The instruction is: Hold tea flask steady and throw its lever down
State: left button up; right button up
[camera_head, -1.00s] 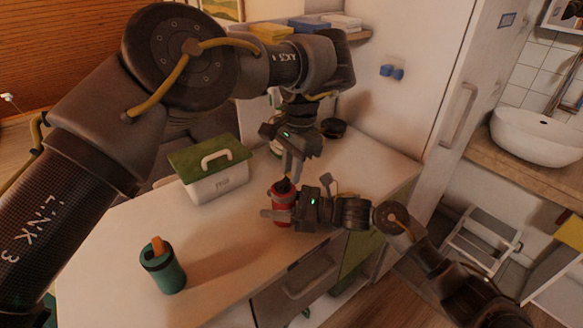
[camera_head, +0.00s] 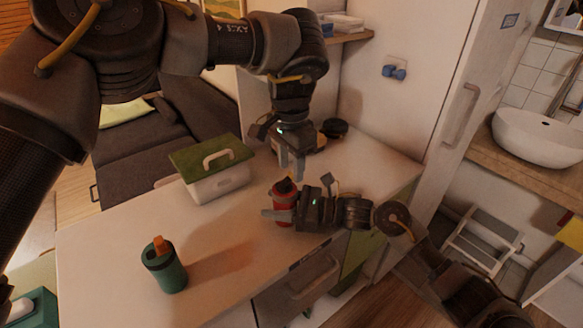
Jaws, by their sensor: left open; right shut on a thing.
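A red flask (camera_head: 281,216) with a dark top (camera_head: 285,185) stands on the white counter. My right gripper (camera_head: 276,212) comes from the right and is shut around its body. My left gripper (camera_head: 291,171) is open and points down, just above and behind the red flask's top. Whether a fingertip touches the top I cannot tell. The red flask's lever is too small and dark to make out clearly. A second, teal flask (camera_head: 168,273) with an upright orange lever (camera_head: 160,246) stands apart at the counter's front left; no gripper is near it.
A white box with a green lid and handle (camera_head: 216,182) stands on the counter (camera_head: 115,235), left of the grippers. A dark round item (camera_head: 335,127) lies at the back by the wall. The counter between the teal flask and the red flask is clear.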

aim_at(291, 173)
pick_arm(q)
notch_tip(291, 173, up, 11)
jog(key=shift+w, duration=0.2)
dwell(0.3)
pick_arm(e)
jog(key=o, duration=1.1)
jog(key=shift+o, duration=0.2)
jog(key=shift+d, duration=0.1)
jog(key=v, duration=1.2)
